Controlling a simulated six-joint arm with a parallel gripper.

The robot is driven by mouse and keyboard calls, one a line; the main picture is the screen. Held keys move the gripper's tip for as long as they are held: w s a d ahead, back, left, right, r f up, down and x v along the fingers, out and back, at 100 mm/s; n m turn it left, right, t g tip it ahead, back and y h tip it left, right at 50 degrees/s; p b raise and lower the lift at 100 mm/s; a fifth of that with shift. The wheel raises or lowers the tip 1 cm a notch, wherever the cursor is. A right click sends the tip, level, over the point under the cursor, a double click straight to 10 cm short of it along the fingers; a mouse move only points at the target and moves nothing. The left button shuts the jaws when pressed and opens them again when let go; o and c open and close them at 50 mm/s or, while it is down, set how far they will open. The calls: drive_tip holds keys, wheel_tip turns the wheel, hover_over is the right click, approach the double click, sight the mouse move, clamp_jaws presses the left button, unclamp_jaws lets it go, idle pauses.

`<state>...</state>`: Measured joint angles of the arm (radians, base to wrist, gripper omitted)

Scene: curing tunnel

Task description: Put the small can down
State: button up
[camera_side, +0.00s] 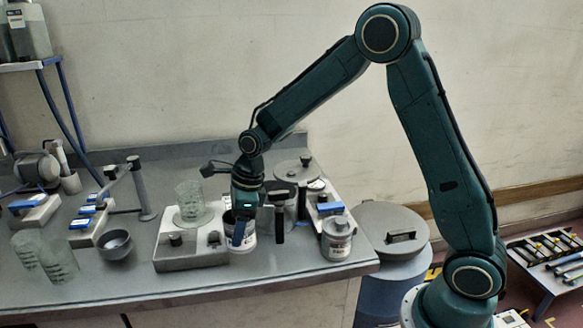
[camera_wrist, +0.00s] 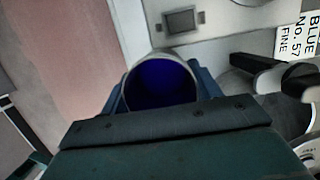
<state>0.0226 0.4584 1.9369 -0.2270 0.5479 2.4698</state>
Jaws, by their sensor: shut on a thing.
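The small can is a white, open-topped cylinder (camera_side: 250,241) with a dark blue inside, seen near the front edge of the bench (camera_side: 110,299). My gripper (camera_side: 241,226) points down from above and is shut on the can, with a finger along its near side. In the wrist view the can's blue interior (camera_wrist: 160,84) shows between the fingers, and its lower part is hidden behind the gripper body. The can looks upright. I cannot tell whether its base touches the bench.
A grey device (camera_side: 180,259) with a glass beaker (camera_side: 188,200) on it stands just left of the can. A lidded can (camera_side: 337,240) stands to the right. A dark bowl (camera_side: 115,244) is further left. Bare bench lies along the front edge.

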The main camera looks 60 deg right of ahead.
drive_tip(key=shift+f, duration=0.25)
drive_tip(key=o, duration=1.2)
drive_tip(key=shift+c, duration=0.2)
drive_tip(key=shift+r, duration=0.1)
drive_tip(key=shift+v, duration=0.9)
drive_tip(key=v, duration=1.1)
drive_tip(key=shift+r, duration=0.2)
